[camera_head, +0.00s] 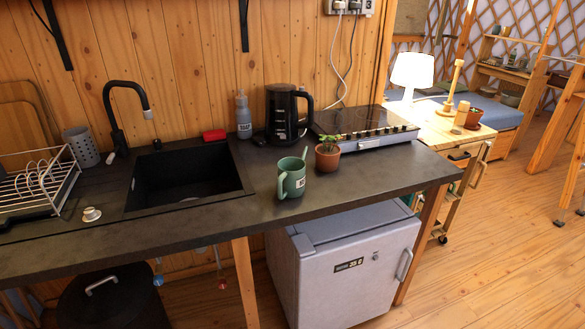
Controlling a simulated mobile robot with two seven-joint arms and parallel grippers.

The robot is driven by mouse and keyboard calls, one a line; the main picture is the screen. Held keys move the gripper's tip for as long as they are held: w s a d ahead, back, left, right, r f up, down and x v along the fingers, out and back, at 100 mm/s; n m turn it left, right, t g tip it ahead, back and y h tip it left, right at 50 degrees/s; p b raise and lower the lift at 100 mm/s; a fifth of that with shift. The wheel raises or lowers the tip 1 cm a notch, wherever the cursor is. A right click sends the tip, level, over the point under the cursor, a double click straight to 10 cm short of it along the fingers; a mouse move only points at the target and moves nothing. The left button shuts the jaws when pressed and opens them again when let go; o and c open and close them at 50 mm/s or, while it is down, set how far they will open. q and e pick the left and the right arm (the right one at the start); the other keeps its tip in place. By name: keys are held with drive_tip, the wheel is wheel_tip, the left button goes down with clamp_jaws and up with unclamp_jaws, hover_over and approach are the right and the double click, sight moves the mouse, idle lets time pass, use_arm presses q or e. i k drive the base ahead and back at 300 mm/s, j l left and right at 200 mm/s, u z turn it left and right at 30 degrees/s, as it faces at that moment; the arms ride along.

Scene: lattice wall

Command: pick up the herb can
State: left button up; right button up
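Neither of my grippers is in view, and nothing touches the can from the front.
A black sink (188,176) lies left of the can. A black kettle (284,113), a grey bottle (243,116) and a cooktop (361,122) stand behind. A dish rack (38,180) is far left. A grey fridge (345,268) stands below the counter. Open floor lies at the right.

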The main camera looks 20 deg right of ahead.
sight(291, 182)
drive_tip(key=i+l, duration=0.15)
drive_tip(key=l, duration=0.2)
drive_tip(key=i+l, duration=0.1)
drive_tip(key=l, duration=0.25)
drive_tip(key=i+l, duration=0.15)
drive_tip(key=l, duration=0.2)
drive_tip(key=i+l+u, duration=0.1)
drive_tip(key=l, duration=0.25)
